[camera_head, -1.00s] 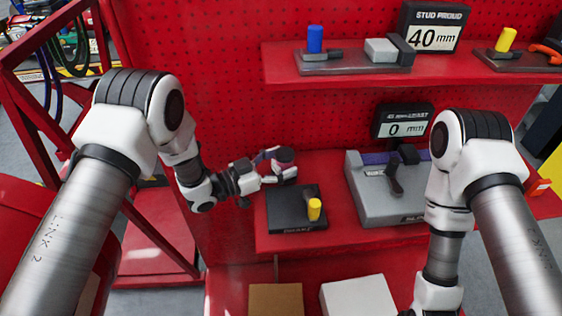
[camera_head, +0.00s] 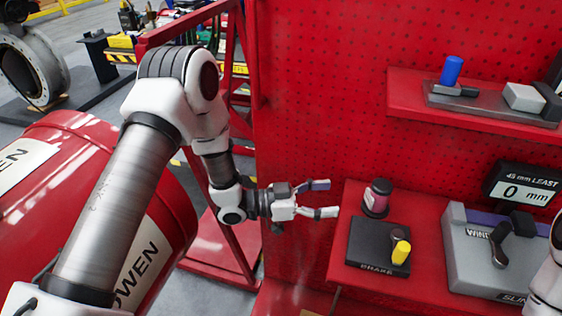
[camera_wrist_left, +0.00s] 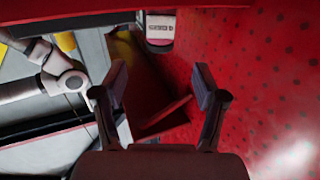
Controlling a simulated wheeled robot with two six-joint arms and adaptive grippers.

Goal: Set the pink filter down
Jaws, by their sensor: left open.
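The pink filter (camera_head: 376,199), a small pink cylinder with dark ends, stands upright on the red lower shelf (camera_head: 345,250), behind the black brake block. My left gripper (camera_head: 328,198) is open and empty to the left of the filter, with a clear gap between them. In the left wrist view the two fingers (camera_wrist_left: 160,90) are spread apart. A small banded cylinder (camera_wrist_left: 160,27), apparently the filter, shows beyond them at the top. My right gripper is out of view; only part of that arm shows at the right edge.
A black brake block (camera_head: 378,247) with a yellow knob (camera_head: 401,251) stands just in front of the filter. A grey winder box (camera_head: 470,270) and a 0 mm display (camera_head: 522,187) are to the right. An upper shelf (camera_head: 410,95) overhangs; a red drum (camera_head: 150,215) stands left.

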